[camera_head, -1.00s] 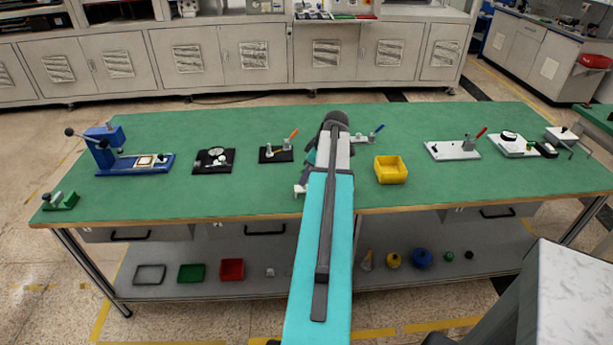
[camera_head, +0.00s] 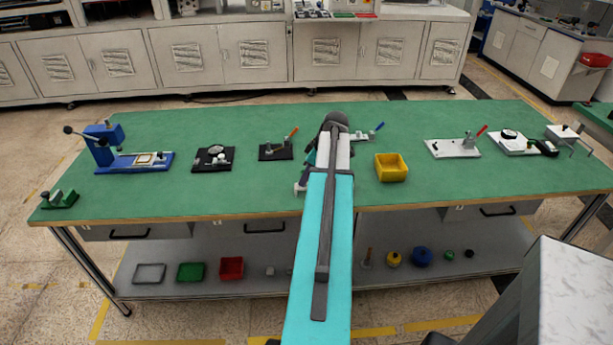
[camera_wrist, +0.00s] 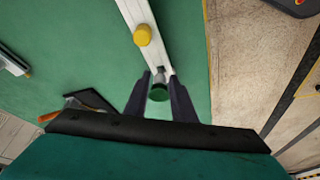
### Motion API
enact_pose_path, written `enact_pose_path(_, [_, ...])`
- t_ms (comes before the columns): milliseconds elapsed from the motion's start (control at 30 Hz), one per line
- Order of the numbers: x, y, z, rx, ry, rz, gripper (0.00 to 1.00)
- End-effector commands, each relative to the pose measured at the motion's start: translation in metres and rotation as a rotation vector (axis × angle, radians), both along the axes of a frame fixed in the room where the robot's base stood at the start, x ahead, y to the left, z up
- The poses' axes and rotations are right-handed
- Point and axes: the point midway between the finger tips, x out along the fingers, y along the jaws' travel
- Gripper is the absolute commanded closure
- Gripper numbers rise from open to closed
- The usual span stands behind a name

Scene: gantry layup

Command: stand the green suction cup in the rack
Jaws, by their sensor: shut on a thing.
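In the wrist view my gripper (camera_wrist: 159,98) is shut on the green suction cup (camera_wrist: 158,94), whose round green end faces the camera between the two dark fingers. The cup's grey upper part is at the near end of the white rack (camera_wrist: 137,12). I cannot tell whether the cup is seated in the rack or just above it. A yellow suction cup (camera_wrist: 143,35) stands in the rack farther along the bar. In the head view my arm hides the gripper and the green cup.
A yellow bin (camera_head: 391,168) stands right of my arm on the green table (camera_head: 240,190). A black fixture with an orange handle (camera_head: 277,151) is to the left. White fixtures (camera_head: 453,148) stand at the right. The table's front edge is close to my arm.

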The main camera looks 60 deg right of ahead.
Motion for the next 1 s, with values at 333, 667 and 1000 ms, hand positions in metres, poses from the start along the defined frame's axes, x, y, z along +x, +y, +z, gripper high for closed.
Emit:
enact_pose_path(333, [0.0, 0.0, -0.006, 0.0, 0.0, 0.0, 1.0])
enact_pose_path(667, [0.0, 0.0, -0.012, 0.0, 0.0, 0.0, 1.0])
enact_pose_path(1000, [0.0, 0.0, -0.014, 0.001, 0.001, 0.0, 0.55])
